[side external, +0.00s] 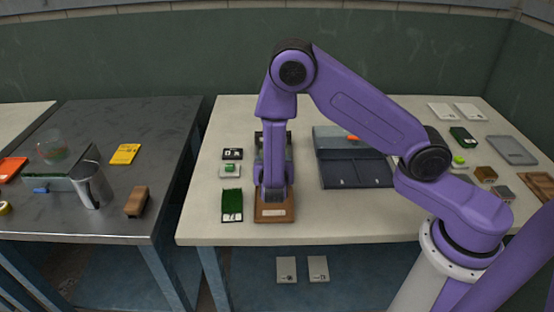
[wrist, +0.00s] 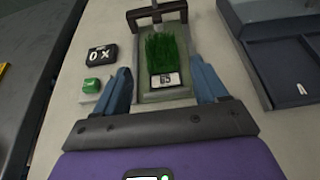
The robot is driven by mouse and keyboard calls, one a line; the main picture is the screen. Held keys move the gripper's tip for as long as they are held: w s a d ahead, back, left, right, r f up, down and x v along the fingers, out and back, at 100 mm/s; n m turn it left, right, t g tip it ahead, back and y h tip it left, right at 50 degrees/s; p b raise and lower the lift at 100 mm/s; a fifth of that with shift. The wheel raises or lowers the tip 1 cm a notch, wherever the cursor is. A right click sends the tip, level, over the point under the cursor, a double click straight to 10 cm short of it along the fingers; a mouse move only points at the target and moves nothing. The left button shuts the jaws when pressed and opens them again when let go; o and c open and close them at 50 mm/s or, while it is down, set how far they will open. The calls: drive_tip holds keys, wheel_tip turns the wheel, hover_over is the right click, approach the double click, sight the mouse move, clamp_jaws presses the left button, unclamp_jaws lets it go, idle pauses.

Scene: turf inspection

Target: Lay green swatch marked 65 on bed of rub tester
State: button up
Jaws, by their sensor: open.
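The green swatch marked 65 (wrist: 161,50) lies on the grey bed of the rub tester (wrist: 178,96), its label facing me in the wrist view. The tester's dark arch (wrist: 157,11) stands at the swatch's far end. My gripper (wrist: 160,75) is open, with one blue finger on each side of the bed and clear of the swatch. In the side view my gripper (side external: 274,193) is low over the tester's wooden base (side external: 274,212). My arm hides the swatch and most of the bed there.
Left of the tester are a black display (wrist: 101,54) and a green button box (wrist: 92,85). Another green swatch (side external: 231,204) lies at the front left. A dark partitioned case (side external: 352,172) stands to the right. The table's front edge is close to the base.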

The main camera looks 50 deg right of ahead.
drive_tip(key=s+r+m+g+y, duration=0.3)
drive_tip(key=s+r+m, duration=0.1)
drive_tip(key=s, duration=0.6)
drive_tip(key=s+r+m+g+y, duration=0.3)
drive_tip(key=s+r+m, duration=0.2)
drive_tip(key=s, duration=0.5)
drive_tip(key=s+a+r+m+g+y, duration=0.1)
drive_tip(key=s+r+m+g+y, duration=0.2)
drive_tip(key=s, duration=0.8)
wheel_tip(320, 180, up, 2)
drive_tip(key=shift+m+y, duration=0.5)
drive_tip(key=shift+m, duration=0.7)
